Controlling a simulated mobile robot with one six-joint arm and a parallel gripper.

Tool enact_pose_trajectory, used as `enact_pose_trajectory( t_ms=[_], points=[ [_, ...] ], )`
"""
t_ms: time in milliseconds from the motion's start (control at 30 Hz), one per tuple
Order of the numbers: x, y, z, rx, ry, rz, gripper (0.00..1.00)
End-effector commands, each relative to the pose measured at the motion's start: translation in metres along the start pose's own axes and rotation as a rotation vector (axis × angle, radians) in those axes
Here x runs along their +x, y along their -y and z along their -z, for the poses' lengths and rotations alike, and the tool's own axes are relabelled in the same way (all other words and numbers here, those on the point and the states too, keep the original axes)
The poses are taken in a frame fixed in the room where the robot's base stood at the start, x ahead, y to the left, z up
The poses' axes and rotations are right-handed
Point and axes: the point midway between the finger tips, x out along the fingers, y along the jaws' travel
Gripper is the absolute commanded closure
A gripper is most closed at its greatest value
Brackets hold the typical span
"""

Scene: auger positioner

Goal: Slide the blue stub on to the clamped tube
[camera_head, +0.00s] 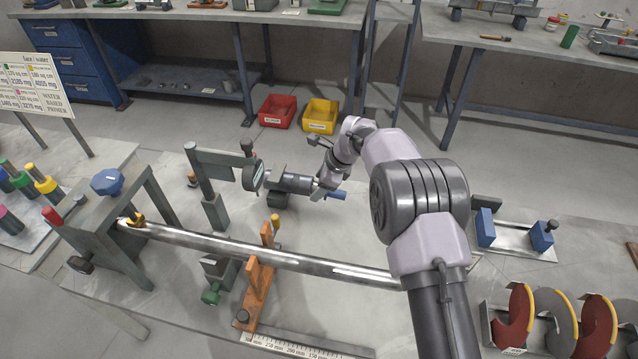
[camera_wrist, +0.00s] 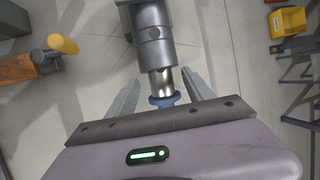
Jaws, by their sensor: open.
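A blue stub (camera_head: 336,195) shows beside my gripper in the head view. In the wrist view it looks like a blue collar (camera_wrist: 165,100) at the end of a short shiny shaft, in line with a grey cylinder (camera_wrist: 152,40). My gripper (camera_wrist: 161,77) is open, with one finger on each side of the shaft and stub; whether either touches cannot be told. In the head view my gripper (camera_head: 324,187) is small and partly hidden by my arm. The clamped tube (camera_head: 240,248) is long, shiny and level, held in the grey clamp frame (camera_head: 150,195) at left. My arm hides its right end.
An orange support (camera_head: 257,290) stands at the tube. A dial-like disc (camera_head: 254,175) on a grey bracket is left of the grey cylinder. A tray with blue blocks (camera_head: 515,240) and several discs (camera_head: 515,312) lie right. Red (camera_head: 278,111) and yellow (camera_head: 320,115) bins sit behind.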

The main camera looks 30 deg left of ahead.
Motion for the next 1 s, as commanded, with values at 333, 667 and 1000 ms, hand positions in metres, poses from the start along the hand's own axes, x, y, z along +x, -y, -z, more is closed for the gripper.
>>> enact_pose_trajectory(
  t_ms=[333,667,1000],
  points=[
    [-0.109,0.004,-0.001,0.001,0.001,0.008,0.40],
    [-0.166,0.002,0.001,-0.001,0.001,0.008,0.40],
    [-0.167,0.002,0.001,-0.001,0.001,0.008,0.40]
  ],
)
